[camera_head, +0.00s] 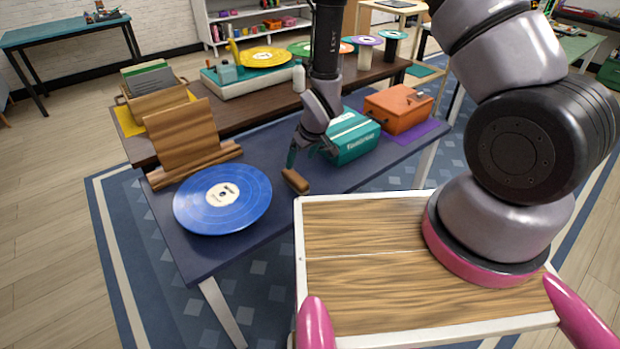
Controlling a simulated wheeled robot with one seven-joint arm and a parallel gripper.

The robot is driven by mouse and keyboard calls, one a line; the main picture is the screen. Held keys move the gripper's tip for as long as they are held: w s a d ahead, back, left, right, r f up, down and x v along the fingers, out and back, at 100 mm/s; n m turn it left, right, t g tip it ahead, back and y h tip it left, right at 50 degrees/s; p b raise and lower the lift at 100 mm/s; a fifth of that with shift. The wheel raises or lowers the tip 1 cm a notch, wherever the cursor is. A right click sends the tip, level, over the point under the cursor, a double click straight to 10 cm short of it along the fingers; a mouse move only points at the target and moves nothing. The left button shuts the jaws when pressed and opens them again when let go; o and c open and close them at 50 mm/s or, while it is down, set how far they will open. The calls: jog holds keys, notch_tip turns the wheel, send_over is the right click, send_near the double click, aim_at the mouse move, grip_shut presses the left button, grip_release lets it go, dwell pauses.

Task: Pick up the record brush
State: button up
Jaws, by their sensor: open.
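The record brush (295,181) looks like a small brown block and lies on the dark blue table (265,160), to the right of a blue record. My gripper (306,157) points down just above and beside it, with its jaws open. One finger comes down close to the brush's upper left end. I cannot tell whether a finger touches the brush. Nothing shows held in the jaws.
A blue record (223,199) lies left of the brush, below a wooden stand (182,138). A teal box (351,137) stands close behind my gripper. An orange box (398,108) stands farther right. The table's front edge is clear near the brush.

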aim_at(294, 175)
jog(key=x, duration=0.5)
jog(key=shift+s+d+f, duration=0.1)
jog(key=shift+d+f, duration=0.05)
jog(key=shift+f, duration=0.35)
jog(key=shift+a+x, duration=0.2)
jog(key=shift+x, duration=2.6)
jog(key=shift+r, duration=0.1)
jog(key=shift+f, duration=0.25)
grip_shut()
jog(key=shift+r, duration=5.3)
